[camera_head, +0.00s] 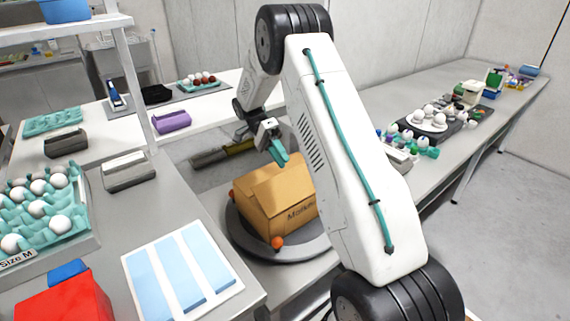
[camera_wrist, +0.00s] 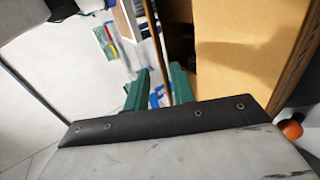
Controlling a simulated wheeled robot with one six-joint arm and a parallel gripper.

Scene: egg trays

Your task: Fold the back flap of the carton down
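The brown cardboard carton (camera_head: 290,205) stands on a round grey turntable, with printed lettering on its front. Slanted cardboard panels show at its top. My gripper (camera_head: 278,152) is just above the carton's back edge, its teal fingers pointing down. In the wrist view, my gripper (camera_wrist: 160,88) has its two green fingers apart. A thin cardboard edge (camera_wrist: 157,40), seen edge-on, runs down between them; it looks like an upright flap. Whether it touches a finger I cannot tell. A broad cardboard panel (camera_wrist: 245,50) fills the right of that view, beside a dark gap.
The turntable (camera_head: 238,232) carries orange balls (camera_head: 278,242) at the carton's base. An egg tray (camera_head: 60,205) and a blue-striped panel (camera_head: 180,270) lie on the left table. The right table (camera_head: 400,100) holds a dark tray of white eggs and other items.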

